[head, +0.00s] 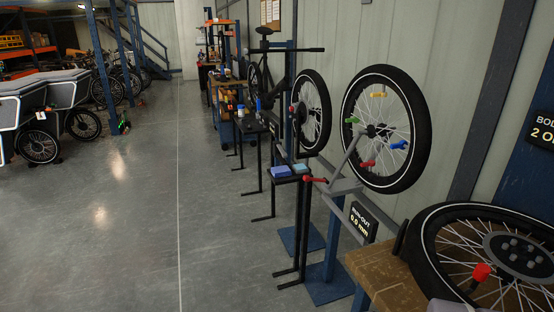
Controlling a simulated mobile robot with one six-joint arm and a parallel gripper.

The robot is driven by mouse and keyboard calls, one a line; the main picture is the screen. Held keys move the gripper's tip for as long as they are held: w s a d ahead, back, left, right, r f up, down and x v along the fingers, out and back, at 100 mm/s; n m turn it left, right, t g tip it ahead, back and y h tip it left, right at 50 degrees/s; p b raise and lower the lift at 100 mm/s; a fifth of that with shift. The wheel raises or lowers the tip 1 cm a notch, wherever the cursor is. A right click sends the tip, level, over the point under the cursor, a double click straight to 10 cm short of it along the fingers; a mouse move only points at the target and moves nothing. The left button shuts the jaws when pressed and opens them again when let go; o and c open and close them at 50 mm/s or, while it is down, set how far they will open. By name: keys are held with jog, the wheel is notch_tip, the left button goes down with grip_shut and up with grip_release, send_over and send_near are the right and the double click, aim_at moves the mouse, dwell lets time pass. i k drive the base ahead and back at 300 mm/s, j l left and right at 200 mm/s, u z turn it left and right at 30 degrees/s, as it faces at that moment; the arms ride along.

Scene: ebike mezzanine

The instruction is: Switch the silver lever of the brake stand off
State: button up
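No silver lever can be made out in the head view, and I cannot tell for sure which stand is the brake stand. A grey stand (344,186) on a blue post holds a large upright wheel (427,130) with coloured clips on its spokes. A red-ended handle (316,180) sticks out to the left of this stand. Behind it, a dark bike (263,76) stands beside another upright wheel (326,112); small parts there are too small to tell. My gripper is not in view.
A wooden bench (385,279) with a flat-lying wheel (440,235) stands at the front right. Small black tables line the wall; one bears a blue box (281,171). Cargo bikes (45,95) stand at the left. The grey floor (110,220) between is clear.

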aim_at(283, 154)
jog(key=i+j, duration=0.15)
jog(key=j, duration=0.15)
jog(key=i+j+u, duration=0.1)
jog(key=j, duration=0.2)
jog(key=i, duration=0.55)
jog(key=i+u, duration=0.15)
jog(key=i, duration=0.4)
jog(key=i+l, duration=0.15)
jog(key=i, duration=0.4)
jog(key=i+l+u, duration=0.15)
jog(key=i, duration=0.4)
jog(key=i+l, duration=0.25)
jog(key=l, duration=0.2)
